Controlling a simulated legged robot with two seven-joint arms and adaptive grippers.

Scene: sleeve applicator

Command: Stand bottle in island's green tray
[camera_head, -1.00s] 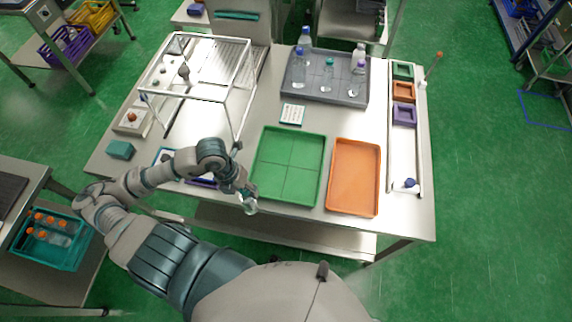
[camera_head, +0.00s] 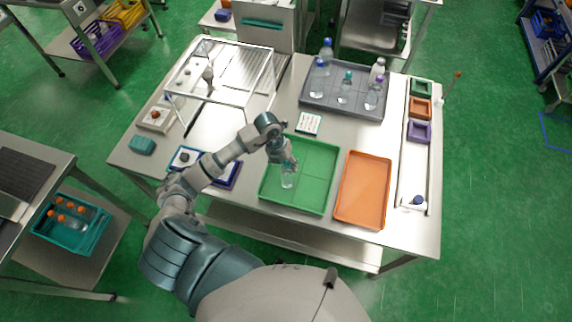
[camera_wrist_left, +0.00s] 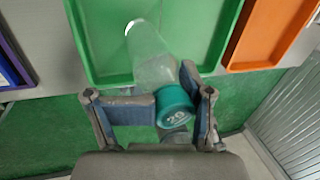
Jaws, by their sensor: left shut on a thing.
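The clear bottle (camera_head: 288,178) with a teal cap hangs from my left gripper (camera_head: 287,160), over the left part of the green tray (camera_head: 317,198) on the island table. In the left wrist view the left gripper (camera_wrist_left: 155,108) is shut around the bottle's neck at the teal cap (camera_wrist_left: 175,106). The bottle's clear body (camera_wrist_left: 149,52) points away toward the green tray (camera_wrist_left: 105,75). I cannot tell whether its base touches the tray floor. My right gripper is not in view.
An orange tray (camera_head: 362,205) lies right of the green tray. A grey tray (camera_head: 318,100) with several bottles stands behind. A white-framed rack (camera_head: 222,88) is at the back left. Small coloured bins (camera_head: 419,131) line the right side. The green tray's right half is clear.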

